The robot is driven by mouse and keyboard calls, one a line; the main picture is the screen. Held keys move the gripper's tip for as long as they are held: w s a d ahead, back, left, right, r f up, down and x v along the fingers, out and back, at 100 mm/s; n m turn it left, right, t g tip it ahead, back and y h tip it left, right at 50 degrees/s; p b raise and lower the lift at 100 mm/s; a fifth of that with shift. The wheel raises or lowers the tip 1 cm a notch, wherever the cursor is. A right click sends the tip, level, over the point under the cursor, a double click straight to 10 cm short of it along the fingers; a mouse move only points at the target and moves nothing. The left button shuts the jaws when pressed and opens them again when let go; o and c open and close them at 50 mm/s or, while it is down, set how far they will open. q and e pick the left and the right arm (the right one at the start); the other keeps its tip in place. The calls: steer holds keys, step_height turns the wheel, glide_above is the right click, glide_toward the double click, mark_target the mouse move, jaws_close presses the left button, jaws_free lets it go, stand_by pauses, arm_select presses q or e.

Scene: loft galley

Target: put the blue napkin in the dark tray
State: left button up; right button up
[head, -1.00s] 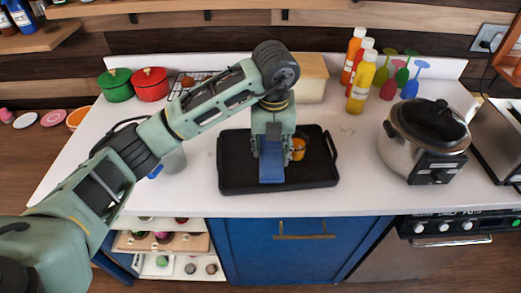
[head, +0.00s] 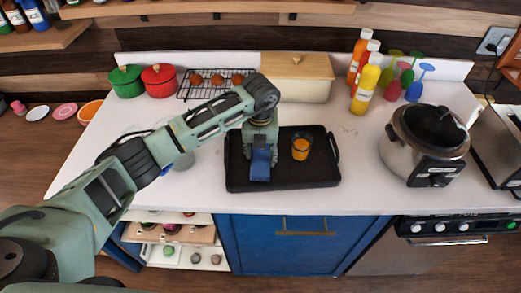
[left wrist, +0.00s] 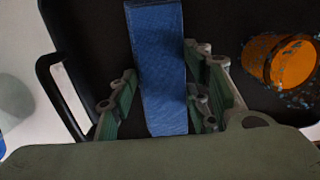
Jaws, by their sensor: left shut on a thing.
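The blue napkin (head: 260,165) is a folded strip held in my left gripper (head: 261,150). The left wrist view shows the napkin (left wrist: 160,65) between the fingers of the left gripper (left wrist: 163,100), which is shut on it. The dark tray (head: 308,180) lies on the white counter, and the napkin is over its left part. I cannot tell whether the napkin touches the tray floor. The tray also fills most of the left wrist view (left wrist: 90,50). My right gripper is not in view.
A rice cooker (head: 425,145) is to the right. Bottles (head: 366,88), a wooden-lidded box (head: 298,80), a rack (head: 200,95) and two pots (head: 159,80) stand behind. The counter between tray and cooker is clear.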

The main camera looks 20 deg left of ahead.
mark_target(260, 157)
arm_select(q)
steer(key=shift+f, duration=0.1)
steer(key=o, duration=1.1)
steer(key=shift+r, duration=0.25)
steer(key=shift+r+b, duration=0.3)
steer(key=shift+r, duration=0.1)
steer(key=shift+s+d+r+b, duration=0.1)
steer(key=shift+s+r+b, duration=0.35)
steer(key=shift+r, duration=1.35)
steer(key=shift+d+r+b, duration=0.1)
steer(key=shift+r+b, duration=0.6)
steer(key=shift+r, duration=1.15)
steer(key=shift+s+d+r+b, duration=0.1)
steer(key=shift+s+r+b, duration=0.35)
steer(key=shift+r, duration=1.35)
steer(key=shift+w+f, duration=0.1)
steer(key=shift+w, duration=0.05)
